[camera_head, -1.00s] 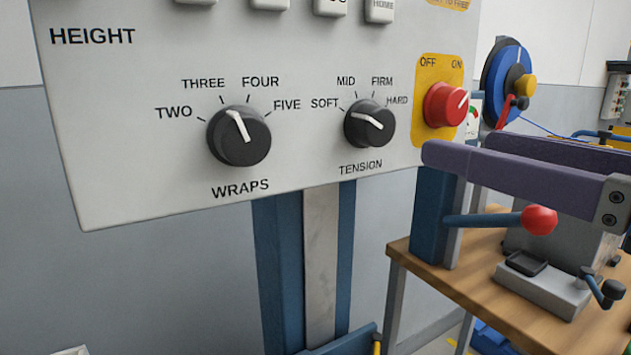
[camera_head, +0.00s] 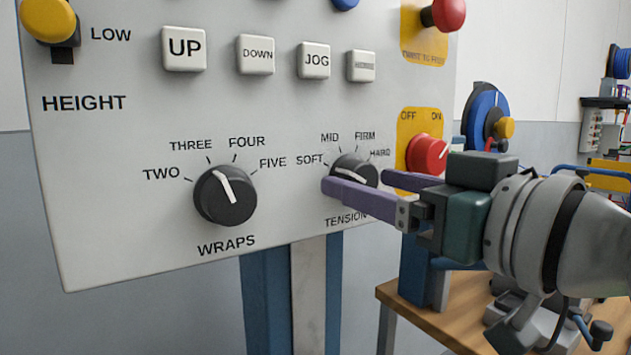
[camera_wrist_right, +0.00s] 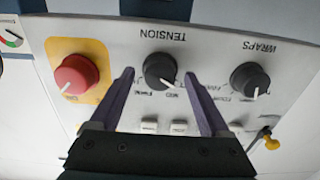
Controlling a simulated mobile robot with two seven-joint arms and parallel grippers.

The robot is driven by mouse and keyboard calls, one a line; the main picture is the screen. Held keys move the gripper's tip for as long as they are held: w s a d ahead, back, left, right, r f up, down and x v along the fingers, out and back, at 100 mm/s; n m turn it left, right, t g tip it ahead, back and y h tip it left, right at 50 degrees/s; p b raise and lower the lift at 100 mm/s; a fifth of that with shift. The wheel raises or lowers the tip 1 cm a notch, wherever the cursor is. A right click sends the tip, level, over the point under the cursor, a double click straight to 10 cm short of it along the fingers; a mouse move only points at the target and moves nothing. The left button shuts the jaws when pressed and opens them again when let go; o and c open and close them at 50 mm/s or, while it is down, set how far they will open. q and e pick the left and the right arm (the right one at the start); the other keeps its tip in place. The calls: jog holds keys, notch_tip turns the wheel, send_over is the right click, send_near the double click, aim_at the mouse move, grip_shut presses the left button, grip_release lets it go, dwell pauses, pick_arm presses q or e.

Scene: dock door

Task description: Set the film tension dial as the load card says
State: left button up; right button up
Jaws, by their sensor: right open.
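The film tension dial (camera_head: 354,172) is a black knob with a white pointer line, on the grey panel above the word TENSION. Its pointer slants up-left, toward SOFT. My right gripper (camera_head: 357,182) is open, with its two purple fingers on either side of the dial. The near finger hides the dial's lower part in the head view. In the right wrist view the dial (camera_wrist_right: 160,70) sits between the open fingers (camera_wrist_right: 160,75), with a gap on each side. Whether the fingers reach around the knob is unclear. No load card is seen. My left gripper is out of view.
The WRAPS dial (camera_head: 225,195) stands left of the tension dial. A red OFF/ON switch (camera_head: 427,153) on a yellow plate is close to its right. Push buttons (camera_head: 313,61) line the panel above. A wooden table (camera_head: 440,318) stands at the lower right.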

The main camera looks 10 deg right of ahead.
jog(key=shift+c, duration=0.2)
grip_shut()
dwell(0.3)
jog(key=m+p, duration=0.2)
jog(key=m, duration=0.1)
jog(key=shift+r+p, duration=0.15)
jog(key=shift+p, duration=0.25)
jog(key=shift+m+p, duration=1.1)
jog(key=shift+m, duration=1.3)
